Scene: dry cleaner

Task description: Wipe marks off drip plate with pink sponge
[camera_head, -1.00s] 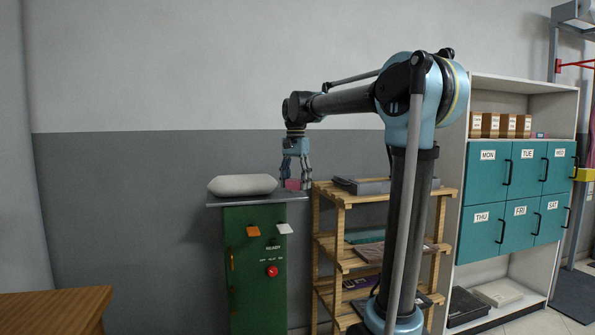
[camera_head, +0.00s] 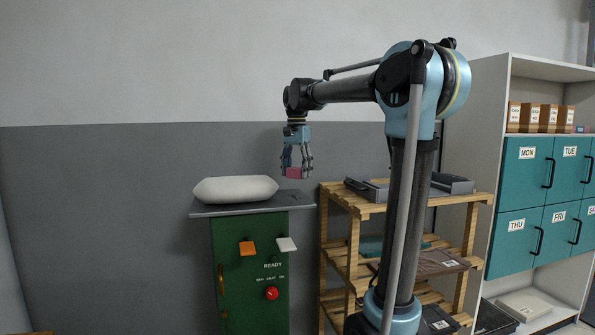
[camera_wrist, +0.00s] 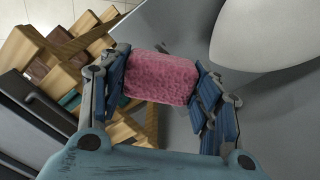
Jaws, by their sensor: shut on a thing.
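My gripper (camera_head: 297,168) is shut on the pink sponge (camera_head: 297,173). In the wrist view the sponge (camera_wrist: 160,78) is held between the two blue-padded fingers. It hangs above the right end of the grey top (camera_head: 240,209) of a green cabinet, apart from it. I cannot tell for sure which thing is the drip plate. A grey tray-like piece (camera_head: 368,190) lies on the top shelf of the wooden rack, partly hidden behind my arm. No marks can be made out on it.
A white padded form (camera_head: 235,189) lies on the cabinet top, left of my gripper. The green cabinet (camera_head: 248,270) has a red button (camera_head: 271,293). The slatted wooden rack (camera_head: 335,192) stands close to its right. Teal lockers (camera_head: 527,168) are farther right.

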